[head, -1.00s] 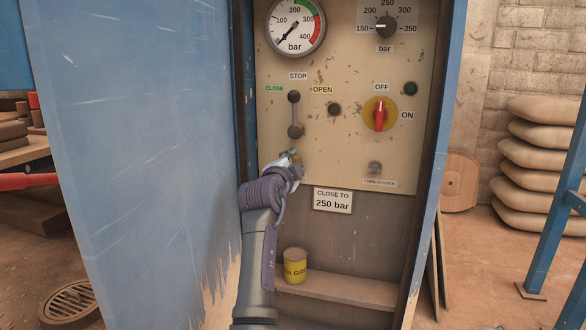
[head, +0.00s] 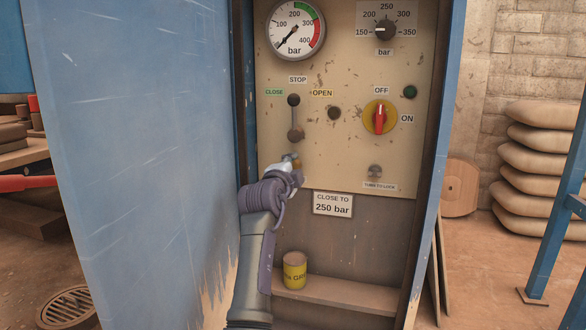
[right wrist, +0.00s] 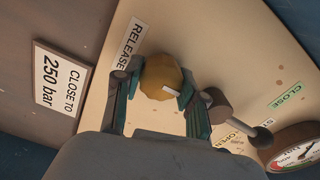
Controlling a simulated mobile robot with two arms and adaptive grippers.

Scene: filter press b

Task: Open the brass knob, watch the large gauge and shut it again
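The brass knob (right wrist: 162,76), rounded and with a white mark, sits beside a RELEASE label in the right wrist view. My right gripper (right wrist: 160,92) has a finger on each side of it, the pads against its edges. In the head view the right gripper (head: 293,164) is at the panel's lower left and mostly hides the knob. The large gauge (head: 295,28) is at the panel's top left. Its needle points to the lower left, at the low end of the scale. My left gripper is not in view.
A lever (head: 295,118) is just above the gripper. A red rotary switch (head: 380,117) and a small pressure dial (head: 386,31) are to the right. A CLOSE TO 250 bar sign (head: 332,203) hangs below. A yellow can (head: 294,270) stands on the ledge. A blue door (head: 135,150) is close on the left.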

